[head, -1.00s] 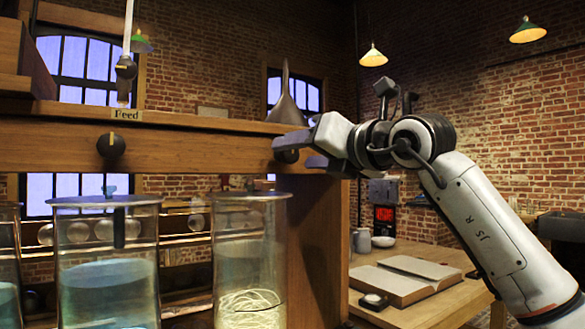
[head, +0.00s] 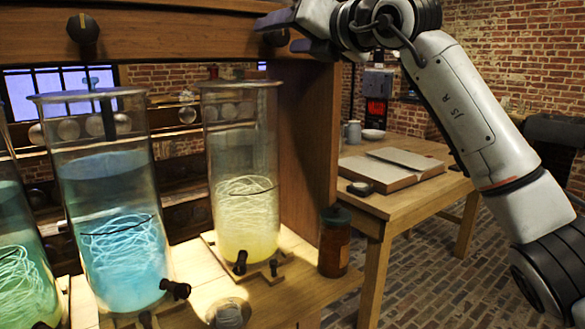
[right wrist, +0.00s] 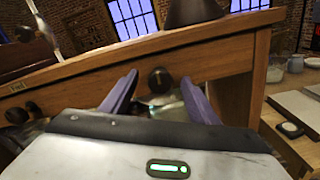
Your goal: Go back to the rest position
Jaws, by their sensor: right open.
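My right gripper (head: 282,32) is at the top of the head view, in front of the wooden beam. Its fingers are open on either side of a dark round knob (head: 275,38) on the beam. In the right wrist view the purple fingers (right wrist: 158,92) stand apart, and the knob (right wrist: 160,80) shows between them. I cannot tell whether a finger touches the knob. My left gripper is not in view.
Glass jars with blue (head: 125,260) and yellow (head: 247,215) liquid stand on the bench below the beam (head: 180,48), a green one (head: 22,275) at left. A lidded brown jar (head: 334,245) stands at the bench's right. A side table (head: 400,205) holds a book (head: 385,175).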

